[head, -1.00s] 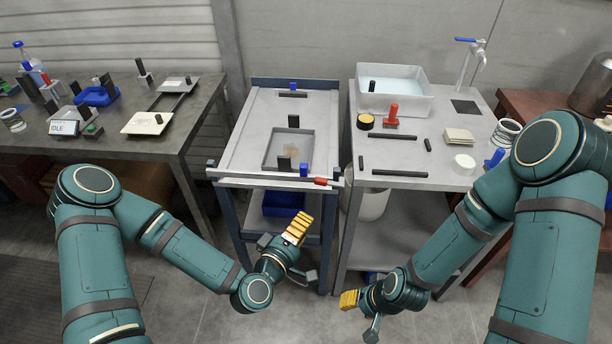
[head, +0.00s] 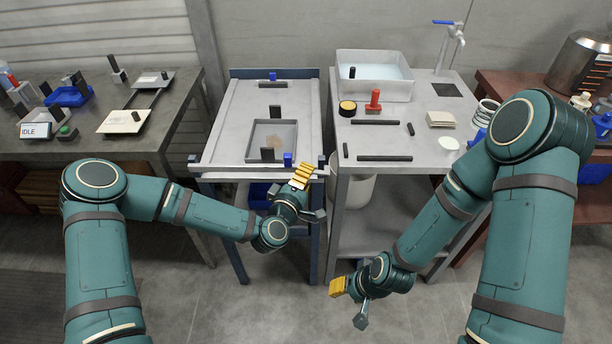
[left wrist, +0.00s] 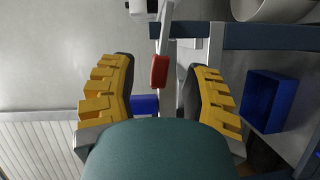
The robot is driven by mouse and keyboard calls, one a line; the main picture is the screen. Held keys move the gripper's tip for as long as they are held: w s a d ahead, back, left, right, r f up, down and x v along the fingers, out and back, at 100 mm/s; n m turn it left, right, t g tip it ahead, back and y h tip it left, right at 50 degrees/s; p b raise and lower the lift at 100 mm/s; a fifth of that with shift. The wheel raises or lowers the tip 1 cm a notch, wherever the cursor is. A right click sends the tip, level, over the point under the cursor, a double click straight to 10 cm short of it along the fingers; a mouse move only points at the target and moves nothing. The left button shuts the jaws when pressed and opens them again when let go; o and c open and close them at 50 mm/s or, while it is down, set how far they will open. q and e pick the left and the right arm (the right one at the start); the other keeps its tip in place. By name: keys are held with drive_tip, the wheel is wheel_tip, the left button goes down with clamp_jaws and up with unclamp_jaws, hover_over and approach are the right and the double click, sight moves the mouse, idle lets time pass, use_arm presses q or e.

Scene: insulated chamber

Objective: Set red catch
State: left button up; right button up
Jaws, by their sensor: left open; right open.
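The red catch (left wrist: 160,72) is a small red block on a pale bar at the front edge of the middle cart. It shows between my left gripper's fingers in the left wrist view, apart from both. In the head view my left gripper (head: 305,188) is at the cart's front right corner and appears to hide the catch. This gripper is open and empty, with yellow ribbed pads, and it also shows in the left wrist view (left wrist: 165,92). My right gripper (head: 347,300) is open and empty, low in front of the right table.
The middle cart (head: 232,130) carries a tray (head: 252,155), dark upright blocks and a blue block (head: 288,159) at its front edge. The right table (head: 400,143) holds a basin (head: 375,92), a red-handled piece (head: 374,100) and dark bars. Floor in front is clear.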

use_arm(q)
drive_tip(key=shift+w+d, duration=0.25)
drive_tip(key=shift+w, duration=0.35)
clamp_jaws()
use_arm(e)
drive_tip(key=shift+s, duration=0.1)
